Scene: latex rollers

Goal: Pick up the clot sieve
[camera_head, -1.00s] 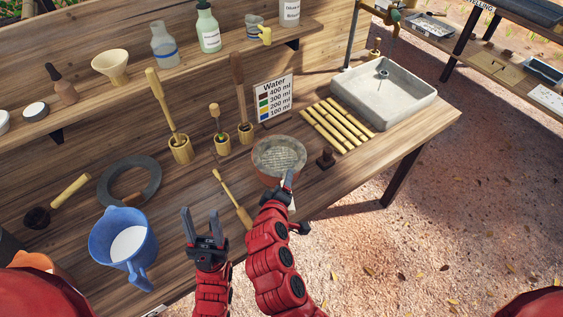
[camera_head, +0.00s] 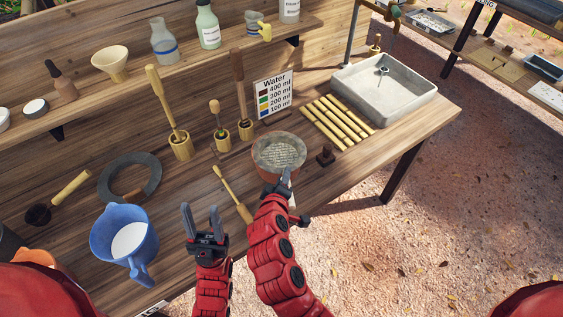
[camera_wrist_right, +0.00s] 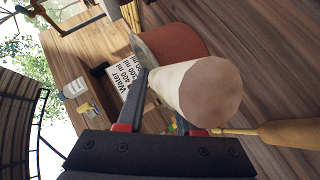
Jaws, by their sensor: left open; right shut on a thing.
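The clot sieve is a round, reddish-brown bowl with a grey mesh (camera_head: 279,150), near the middle of the table. Its pale handle (camera_wrist_right: 195,88) points towards me. My right gripper (camera_head: 286,178) is shut on this handle. The wrist view shows the handle's round end close up, with the reddish sieve wall (camera_wrist_right: 170,45) behind it; the handle hides one finger. I cannot tell whether the sieve touches the table. My left gripper (camera_head: 201,215) is open and empty, to the left near the table's front edge.
A wooden brush-like tool (camera_head: 232,193) lies between the grippers. A dark stamp-like block (camera_head: 325,155) stands right of the sieve, near bamboo strips (camera_head: 338,122) and a grey tray (camera_head: 410,94). A blue jug (camera_head: 110,245) is at left. A water sign (camera_head: 273,95) stands behind the sieve.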

